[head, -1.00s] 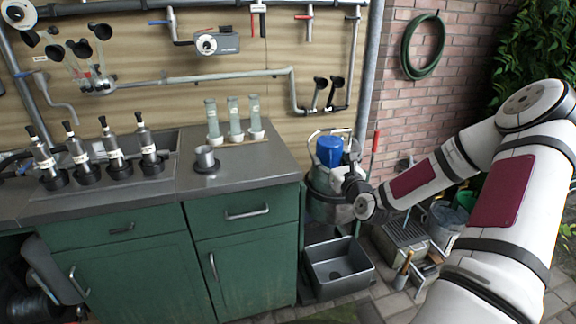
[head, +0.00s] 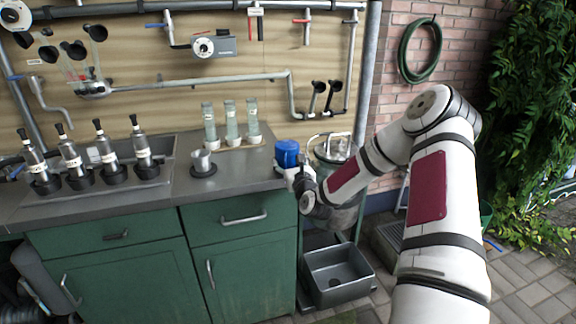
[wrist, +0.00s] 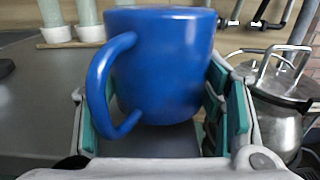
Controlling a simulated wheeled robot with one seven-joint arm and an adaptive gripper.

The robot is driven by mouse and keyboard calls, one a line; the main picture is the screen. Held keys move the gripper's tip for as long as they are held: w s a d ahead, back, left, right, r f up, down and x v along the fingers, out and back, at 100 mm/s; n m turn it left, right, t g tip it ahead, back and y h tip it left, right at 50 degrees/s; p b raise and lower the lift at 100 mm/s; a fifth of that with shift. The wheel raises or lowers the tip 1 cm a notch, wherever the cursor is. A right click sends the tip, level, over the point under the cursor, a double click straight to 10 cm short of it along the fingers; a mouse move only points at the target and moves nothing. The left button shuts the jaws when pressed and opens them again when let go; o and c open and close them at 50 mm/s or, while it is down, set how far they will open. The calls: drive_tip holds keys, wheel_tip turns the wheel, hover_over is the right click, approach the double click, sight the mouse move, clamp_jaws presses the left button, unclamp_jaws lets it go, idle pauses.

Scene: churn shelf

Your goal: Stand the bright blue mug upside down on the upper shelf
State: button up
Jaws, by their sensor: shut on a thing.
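The bright blue mug (head: 287,153) is held at the right end of the grey worktop, just left of the metal churn. My gripper (head: 292,173) is shut on it. In the wrist view the mug (wrist: 165,62) fills the space between the teal-padded fingers of my gripper (wrist: 165,120), with its handle towards the left. The mug's axis looks roughly vertical. I cannot tell whether its mouth faces up or down. I cannot make out with certainty which surface is the upper shelf.
The metal churn (head: 333,160) stands right of the worktop (head: 225,180); it is close to my gripper's right side in the wrist view (wrist: 280,110). Several bottles stand at the left, glass tubes (head: 231,122) at the back, a metal cup (head: 202,160) nearby. A grey basin (head: 338,276) is below.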

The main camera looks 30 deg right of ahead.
drive_tip(key=shift+f, duration=0.35)
drive_tip(key=shift+f, duration=0.2)
drive_tip(key=o, duration=1.3)
drive_tip(key=shift+c, duration=0.2)
